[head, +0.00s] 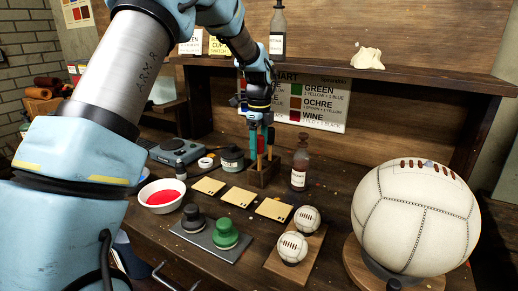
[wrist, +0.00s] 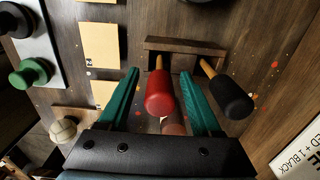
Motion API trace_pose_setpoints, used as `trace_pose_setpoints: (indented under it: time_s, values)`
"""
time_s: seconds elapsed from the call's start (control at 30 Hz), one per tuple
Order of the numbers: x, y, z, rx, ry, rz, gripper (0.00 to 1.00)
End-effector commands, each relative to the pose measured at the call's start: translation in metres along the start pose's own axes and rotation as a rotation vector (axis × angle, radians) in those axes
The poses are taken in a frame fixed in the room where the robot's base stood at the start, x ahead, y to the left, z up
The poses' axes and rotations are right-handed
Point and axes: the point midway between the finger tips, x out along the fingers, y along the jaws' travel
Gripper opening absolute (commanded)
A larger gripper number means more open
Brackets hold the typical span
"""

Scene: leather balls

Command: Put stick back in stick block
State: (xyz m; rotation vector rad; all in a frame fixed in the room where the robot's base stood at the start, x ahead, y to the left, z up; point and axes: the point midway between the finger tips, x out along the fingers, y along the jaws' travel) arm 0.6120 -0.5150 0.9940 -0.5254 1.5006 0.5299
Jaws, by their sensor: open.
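My gripper (wrist: 159,74) is open, with its two teal fingers on either side of a red-headed stick (wrist: 160,95). Visible gaps separate both fingers from the red head. The stick's light wooden shaft runs towards the wooden stick block (wrist: 185,44); whether it is seated in a hole is unclear. A black-headed stick (wrist: 230,96) leans at the block's right, outside the right finger. A dark reddish round shape lies partly hidden behind the red head. In the head view my gripper (head: 262,140) points down just above the stick block (head: 265,180), partly hiding the sticks.
A brown bottle (head: 300,168) stands close right of the block, and a dark jar (head: 232,158) close left. Sample cards (head: 240,196), a red-paint bowl (head: 162,195), stampers on a plate (head: 210,240), and small balls (head: 306,219) lie in front. A large white ball (head: 415,215) stands right.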

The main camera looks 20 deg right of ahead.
Motion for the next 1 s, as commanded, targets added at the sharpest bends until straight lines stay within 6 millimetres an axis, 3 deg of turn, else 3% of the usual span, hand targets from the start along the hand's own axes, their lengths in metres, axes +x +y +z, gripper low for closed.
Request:
trace_pose_setpoints:
  time_s: [0.17,0.4,0.6,0.8,1.0]
  values:
    - [-0.026,-0.001,0.000,-0.001,-0.001,-0.006,0.66]
    - [-0.078,-0.002,0.000,-0.001,-0.001,-0.007,0.66]
    - [-0.108,-0.001,0.000,-0.001,-0.001,-0.004,0.66]
    - [-0.119,-0.001,0.000,0.000,0.000,-0.002,0.66]
    - [-0.116,0.006,0.007,-0.050,-0.002,-0.001,0.66]
